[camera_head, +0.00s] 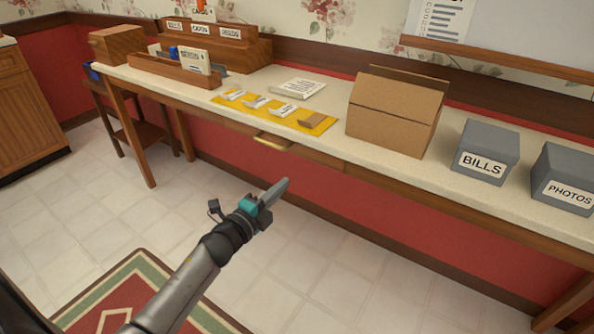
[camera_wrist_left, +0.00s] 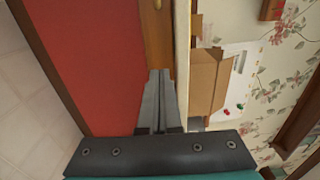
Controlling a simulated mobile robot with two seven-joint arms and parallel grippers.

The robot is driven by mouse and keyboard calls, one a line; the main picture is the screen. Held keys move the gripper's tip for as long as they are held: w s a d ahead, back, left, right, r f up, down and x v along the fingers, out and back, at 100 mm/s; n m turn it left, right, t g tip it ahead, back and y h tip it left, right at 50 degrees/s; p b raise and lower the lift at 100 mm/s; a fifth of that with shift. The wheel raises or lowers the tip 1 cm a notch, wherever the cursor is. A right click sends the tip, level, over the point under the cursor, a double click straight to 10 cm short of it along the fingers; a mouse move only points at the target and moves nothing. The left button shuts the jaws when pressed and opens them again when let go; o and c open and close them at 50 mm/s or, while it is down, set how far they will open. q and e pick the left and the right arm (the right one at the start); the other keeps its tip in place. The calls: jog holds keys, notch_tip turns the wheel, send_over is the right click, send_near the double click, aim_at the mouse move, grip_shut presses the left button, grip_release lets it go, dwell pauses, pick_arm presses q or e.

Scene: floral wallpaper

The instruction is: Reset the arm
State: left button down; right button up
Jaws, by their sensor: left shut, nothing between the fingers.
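My left gripper (camera_head: 279,187) is shut and empty in the head view. It hangs over the floor in front of the table, below the height of the tabletop and apart from it. In the left wrist view its two fingers (camera_wrist_left: 159,100) lie together with nothing between them. My left arm comes in from the bottom left. My right gripper is in neither view.
A long table (camera_head: 330,130) runs along the wall, with a drawer handle (camera_head: 272,142) at its front. On it are a cardboard box (camera_head: 392,115), a yellow mat (camera_head: 221,100), a BILLS box (camera_head: 485,150) and a PHOTOS box (camera_head: 562,180).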

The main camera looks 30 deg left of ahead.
pick_arm(q)
jog(key=s+d+f+n+g+y+p, duration=0.1)
jog(key=s+f+n+g+p, duration=0.3)
jog(key=s+f, duration=0.6)
jog(key=s+d+f+n+g+y+p, duration=0.15)
jog(key=s+f+n+g, duration=0.45)
jog(key=f, duration=0.7)
jog(key=s+d+f+n+g+p, duration=0.1)
jog(key=s+f, duration=0.4)
jog(key=s, duration=0.7)
jog(key=s+d+f+n+g+p, duration=0.2)
jog(key=s+d+f+n+g, duration=0.2)
jog(key=s, duration=0.8)
jog(key=shift+d+f+n+g, duration=0.15)
jog(key=shift+f+n+g, duration=0.25)
jog(key=shift+f+n, duration=0.4)
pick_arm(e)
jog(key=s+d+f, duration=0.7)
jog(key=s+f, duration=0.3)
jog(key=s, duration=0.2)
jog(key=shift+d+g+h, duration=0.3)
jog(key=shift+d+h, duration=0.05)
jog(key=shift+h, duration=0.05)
pick_arm(q)
jog(key=shift+r, duration=0.1)
